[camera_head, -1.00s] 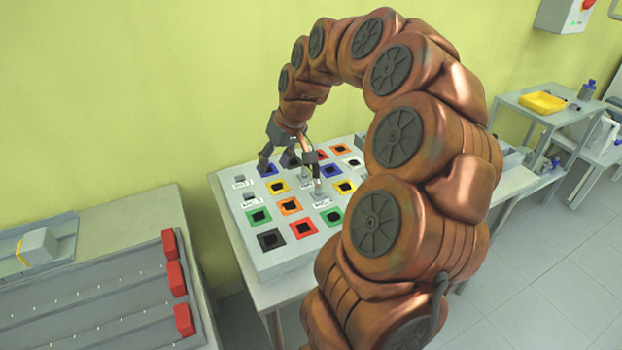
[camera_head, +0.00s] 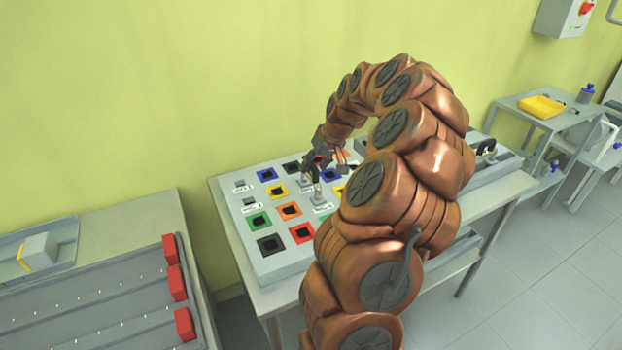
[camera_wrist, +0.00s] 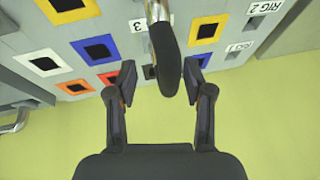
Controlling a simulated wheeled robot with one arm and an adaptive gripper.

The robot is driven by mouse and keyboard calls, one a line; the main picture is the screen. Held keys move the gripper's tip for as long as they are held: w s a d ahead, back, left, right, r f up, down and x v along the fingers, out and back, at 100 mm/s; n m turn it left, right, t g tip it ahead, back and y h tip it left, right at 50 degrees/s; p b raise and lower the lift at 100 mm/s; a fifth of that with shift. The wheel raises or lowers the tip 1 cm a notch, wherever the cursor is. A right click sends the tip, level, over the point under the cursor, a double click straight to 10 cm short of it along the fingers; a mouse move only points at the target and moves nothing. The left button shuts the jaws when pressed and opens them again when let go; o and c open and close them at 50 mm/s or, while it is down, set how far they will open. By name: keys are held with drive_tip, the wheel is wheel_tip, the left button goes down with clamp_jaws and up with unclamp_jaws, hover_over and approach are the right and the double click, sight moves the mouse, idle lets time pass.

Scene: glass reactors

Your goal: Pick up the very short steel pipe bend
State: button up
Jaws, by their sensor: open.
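A short steel pipe bend (camera_wrist: 154,12) with a thick black curved end (camera_wrist: 164,62) rises from the socket panel in the wrist view. The steel part also shows standing on the panel in the head view (camera_head: 317,190). My gripper (camera_wrist: 160,82) is open, with one finger on each side of the black end and visible gaps between. In the head view my gripper (camera_head: 328,160) is low over the panel, just above and behind the pipe bend.
The grey panel (camera_head: 282,257) has several coloured square sockets and stands on a table. Another steel bend (camera_wrist: 14,124) shows at the left of the wrist view. A black curved piece (camera_head: 487,147) lies right of my arm. The green wall is close behind the panel.

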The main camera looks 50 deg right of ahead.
sight(311, 173)
drive_tip(key=shift+p+x, duration=0.4)
drive_tip(key=shift+x, duration=1.25)
clamp_jaws()
